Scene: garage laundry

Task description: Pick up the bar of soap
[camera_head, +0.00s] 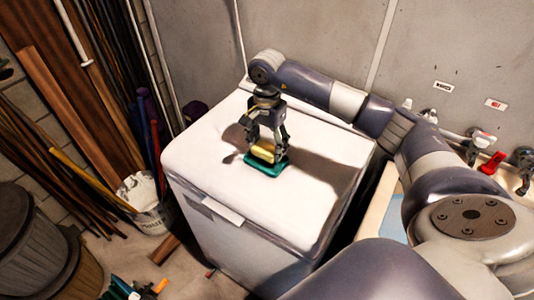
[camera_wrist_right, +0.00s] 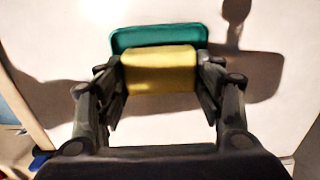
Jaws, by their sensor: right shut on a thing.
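The bar of soap (camera_head: 263,153) is a yellow block at a teal dish (camera_head: 266,168) on top of the white washer. My right gripper (camera_head: 265,148) points down over the dish and is shut on the soap. In the right wrist view the soap (camera_wrist_right: 160,70) sits between the two fingers (camera_wrist_right: 160,78), with the teal dish (camera_wrist_right: 160,36) just beyond it. I cannot tell whether the soap still touches the dish. My left gripper is not in view.
The white washer (camera_head: 210,150) has a clear lid around the dish. A sink with taps (camera_head: 480,140) stands at the right, behind my arm. A white bucket (camera_head: 150,210), long poles and dark bins (camera_head: 40,250) stand at the left.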

